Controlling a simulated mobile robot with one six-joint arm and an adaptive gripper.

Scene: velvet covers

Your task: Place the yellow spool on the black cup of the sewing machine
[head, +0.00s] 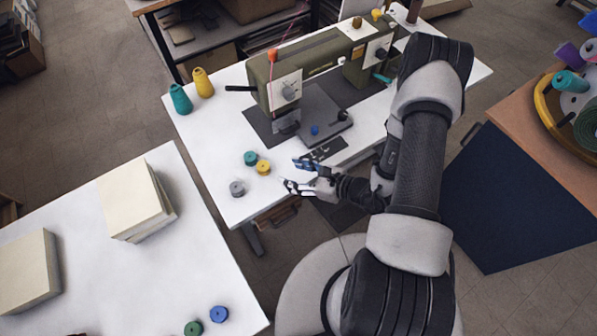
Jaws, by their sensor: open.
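The yellow spool (263,167) stands on the white sewing table near its front left edge, right beside a teal spool. My gripper (294,175) is just to the right of the yellow spool, its two fingers spread and pointing left at it. Nothing shows between the fingers. The olive-green sewing machine (315,68) stands farther back on the table. A small black cup-like part (343,116) sits at the right of its grey bed; it is too small to be sure it is the cup.
Near the yellow spool are the teal spool (250,158) and a grey spool (237,188). A small blue piece (315,130) lies on the machine bed. Teal (180,99) and yellow (203,83) thread cones stand at the back left. A separate white table (150,275) is at left.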

